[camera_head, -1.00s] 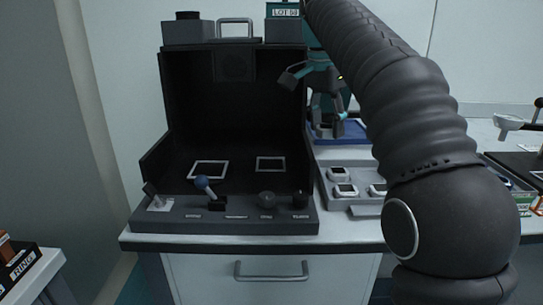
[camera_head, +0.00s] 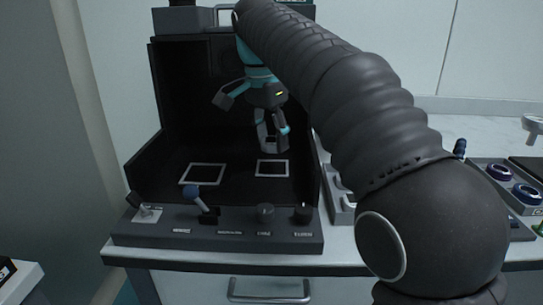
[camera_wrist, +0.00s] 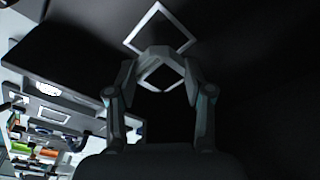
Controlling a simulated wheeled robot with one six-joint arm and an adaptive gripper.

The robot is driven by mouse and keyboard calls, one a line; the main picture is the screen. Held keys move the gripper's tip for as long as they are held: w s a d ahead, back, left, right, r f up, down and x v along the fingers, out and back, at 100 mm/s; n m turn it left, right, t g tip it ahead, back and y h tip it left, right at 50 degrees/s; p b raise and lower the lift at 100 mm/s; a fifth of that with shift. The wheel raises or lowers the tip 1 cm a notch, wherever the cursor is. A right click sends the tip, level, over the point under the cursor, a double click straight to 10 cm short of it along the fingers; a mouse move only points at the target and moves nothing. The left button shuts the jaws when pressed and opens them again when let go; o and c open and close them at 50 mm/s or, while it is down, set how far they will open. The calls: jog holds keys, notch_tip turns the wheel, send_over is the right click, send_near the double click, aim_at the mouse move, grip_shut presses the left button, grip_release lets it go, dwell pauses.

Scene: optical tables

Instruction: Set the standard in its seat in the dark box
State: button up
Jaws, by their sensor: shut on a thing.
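The dark box (camera_head: 165,120) stands open at the front on the table. Two white square outlines mark seats on its floor: a left one (camera_head: 203,174) and a right one (camera_head: 272,168). My gripper (camera_head: 270,147) is inside the box, just above the right outline. It is shut on a small pale-edged standard (camera_head: 267,136), mostly hidden by the fingers.
A grey tray (camera_head: 340,205) stands close on the right. The box's right wall is beside my arm.

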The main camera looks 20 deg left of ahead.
aim_at(269, 142)
jog(key=shift+f+b, duration=0.55)
jog(key=shift+f, duration=1.75)
jog(key=shift+f, duration=0.1)
jog(key=o, duration=1.2)
jog(key=r, duration=0.2)
jog(key=r+p, duration=0.1)
jog(key=r, duration=0.2)
jog(key=shift+s+a+r+p, duration=0.2)
jog(key=shift+s+r+p, duration=0.1)
jog(key=shift+r, duration=0.1)
jog(key=shift+s+a+r, duration=0.1)
jog(key=shift+s+r, duration=0.05)
jog(key=shift+r, duration=0.75)
